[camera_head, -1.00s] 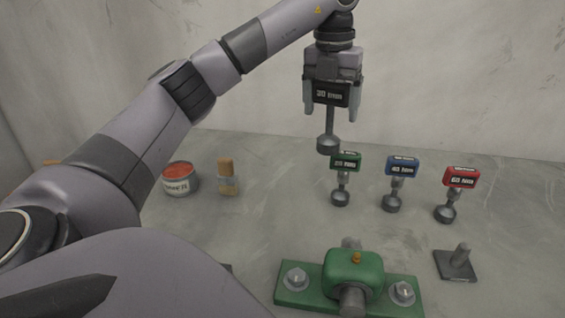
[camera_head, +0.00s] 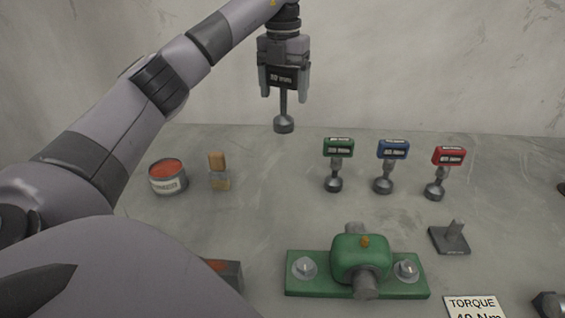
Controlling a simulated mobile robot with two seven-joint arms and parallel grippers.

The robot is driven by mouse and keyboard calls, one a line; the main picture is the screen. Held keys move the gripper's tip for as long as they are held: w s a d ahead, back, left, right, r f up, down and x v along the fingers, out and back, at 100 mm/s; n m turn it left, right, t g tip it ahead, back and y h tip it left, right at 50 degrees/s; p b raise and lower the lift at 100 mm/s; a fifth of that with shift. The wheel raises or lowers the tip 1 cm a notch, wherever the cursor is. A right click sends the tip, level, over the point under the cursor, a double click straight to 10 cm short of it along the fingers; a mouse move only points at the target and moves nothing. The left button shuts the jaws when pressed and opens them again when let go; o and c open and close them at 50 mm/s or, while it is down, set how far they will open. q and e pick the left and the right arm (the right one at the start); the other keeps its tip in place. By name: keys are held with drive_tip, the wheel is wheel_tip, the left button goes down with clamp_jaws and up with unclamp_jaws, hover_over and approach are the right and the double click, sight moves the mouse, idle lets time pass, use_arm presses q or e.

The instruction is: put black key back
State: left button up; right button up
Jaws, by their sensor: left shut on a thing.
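The black key (camera_head: 283,118) hangs upright from my left gripper (camera_head: 284,92), with its label facing me and its round socket end pointing down. My left gripper is shut on the key's black head. The socket end appears above the back part of the table, left of the green key (camera_head: 337,160). The green key, the blue key (camera_head: 389,165) and the red key (camera_head: 444,171) stand upright in a row on the table. My right gripper is not in view.
A dark metal post on a plate (camera_head: 451,238) is at right. A red-filled can (camera_head: 168,177) and a wooden-handled brush (camera_head: 219,170) stand at left. A torque sign (camera_head: 475,306) is at the front edge. Table left of the green key looks clear.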

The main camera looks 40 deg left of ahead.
sight(283, 118)
use_arm(q)
wheel_tip(283, 118, down, 16)
drive_tip(key=shift+f, duration=0.15)
idle(0.3)
drive_tip(key=shift+f, duration=0.1)
drive_tip(key=o, duration=1.6)
drive_tip(key=shift+f, duration=0.1)
wheel_tip(283, 118, up, 12)
drive_tip(key=shift+s+r, duration=0.15)
drive_tip(key=shift+r, duration=0.05)
